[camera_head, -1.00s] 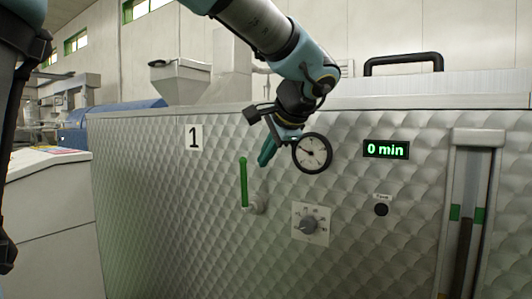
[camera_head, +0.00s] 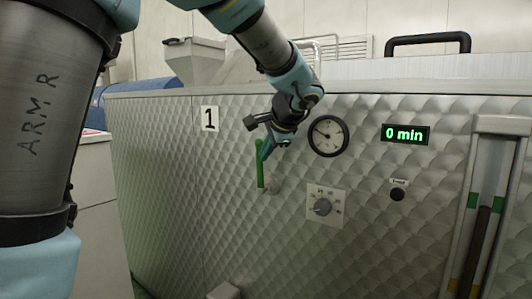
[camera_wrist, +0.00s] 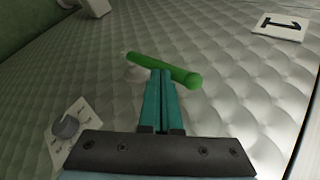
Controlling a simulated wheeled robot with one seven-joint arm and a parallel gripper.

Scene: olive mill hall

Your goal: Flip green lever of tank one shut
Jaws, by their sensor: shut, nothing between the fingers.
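The green lever (camera_head: 260,175) stands upright on the quilted metal front of tank one, rising from a pale pivot at its lower end. It also shows in the wrist view (camera_wrist: 180,73), lying across the picture just beyond my fingertips. My gripper (camera_head: 264,156) is shut and empty, with its teal fingers at the right side of the lever's upper part. In the wrist view the closed fingertips (camera_wrist: 161,73) meet the lever's near edge in the picture. I cannot tell whether they touch it. The number 1 plate (camera_head: 210,119) is up and left of the lever.
Right of the lever are a round gauge (camera_head: 328,136), a dial knob (camera_head: 322,207), a "0 min" display (camera_head: 405,134) and a black button (camera_head: 398,195). A sight tube (camera_head: 483,215) stands at far right. The panel left of the lever is clear.

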